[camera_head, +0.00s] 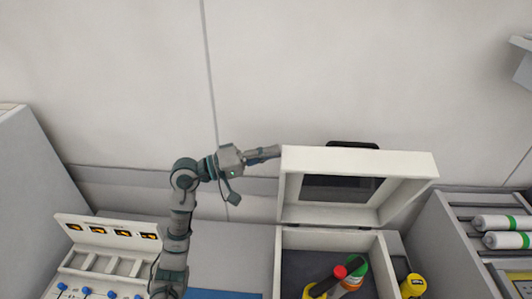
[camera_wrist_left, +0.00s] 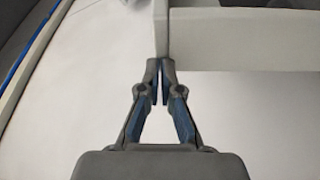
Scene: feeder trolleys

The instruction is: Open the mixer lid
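The mixer is a white box (camera_head: 278,262) at the lower middle of the head view. Its lid (camera_head: 408,165) stands raised at the back, showing its hollow inside and a dark window. My left gripper (camera_head: 279,151) is at the lid's upper left corner. In the left wrist view the left gripper's fingertips (camera_wrist_left: 159,62) meet, with nothing seen between them. They are right at the corner of a white panel (camera_wrist_left: 240,38), likely the lid; I cannot tell if they touch it. My right gripper is not in view.
Inside the box are a yellow-handled item (camera_head: 318,288) and bottles with red and green tops (camera_head: 357,264). A yellow item (camera_head: 413,285) stands right of the box. A rack with white cylinders (camera_head: 492,222) is at right, a white sorting tray (camera_head: 105,240) at left.

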